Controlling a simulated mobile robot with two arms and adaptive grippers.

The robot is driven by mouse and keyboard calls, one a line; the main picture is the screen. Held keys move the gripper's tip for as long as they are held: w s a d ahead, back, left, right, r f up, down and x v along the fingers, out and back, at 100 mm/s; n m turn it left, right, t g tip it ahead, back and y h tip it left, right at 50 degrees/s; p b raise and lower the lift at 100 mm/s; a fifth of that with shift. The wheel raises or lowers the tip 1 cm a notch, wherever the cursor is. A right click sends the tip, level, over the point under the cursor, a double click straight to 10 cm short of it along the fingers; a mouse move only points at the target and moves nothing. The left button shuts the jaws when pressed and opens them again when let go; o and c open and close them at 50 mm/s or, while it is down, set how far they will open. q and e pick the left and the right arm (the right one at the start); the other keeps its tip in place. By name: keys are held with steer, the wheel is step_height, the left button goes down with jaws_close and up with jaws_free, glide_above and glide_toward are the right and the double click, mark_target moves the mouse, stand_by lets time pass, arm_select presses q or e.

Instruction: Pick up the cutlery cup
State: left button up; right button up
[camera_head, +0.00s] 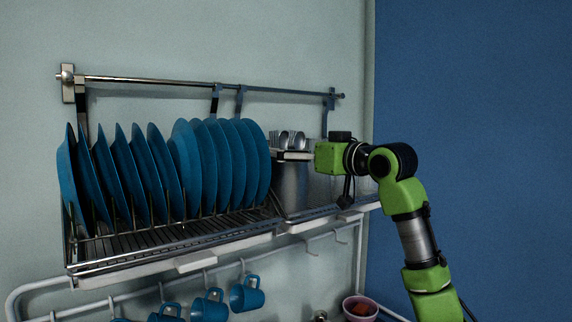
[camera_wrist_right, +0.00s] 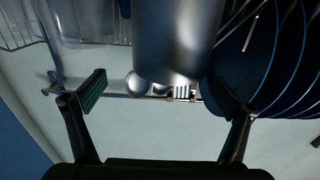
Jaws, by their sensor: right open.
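The cutlery cup (camera_head: 290,187) is a grey metal cylinder at the right end of the dish rack, with spoons and forks (camera_head: 291,138) standing up out of it. My right gripper (camera_head: 284,156) is at the cup's upper part, reaching in from the right. In the right wrist view, the cup (camera_wrist_right: 175,35) appears upside down between the fingers of my open gripper (camera_wrist_right: 158,92). A gap shows on the left finger's side; the right finger is close to the cup and a plate. I cannot tell whether either finger touches the cup. My left gripper is not in view.
Blue plates (camera_head: 203,165) stand in the wire rack (camera_head: 170,240) just left of the cup. A clear container (camera_wrist_right: 85,25) is on the cup's other side. Blue mugs (camera_head: 247,293) hang below. A hanging rail (camera_head: 200,84) runs along the wall above.

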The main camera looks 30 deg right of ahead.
mark_target(290, 148)
steer(key=w, duration=0.1)
steer(key=w+p, duration=0.2)
steer(key=shift+a+r, duration=0.2)
steer(key=shift+r, duration=0.05)
steer(key=shift+w+f, duration=0.25)
steer(key=shift+w, duration=0.15)
steer(key=shift+s, duration=0.15)
steer(key=c, duration=1.3)
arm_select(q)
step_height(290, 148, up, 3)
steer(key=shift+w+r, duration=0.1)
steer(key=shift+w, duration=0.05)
arm_select(e)
steer(key=shift+r, duration=0.15)
steer(key=shift+c, duration=1.1)
steer(key=shift+r, duration=0.1)
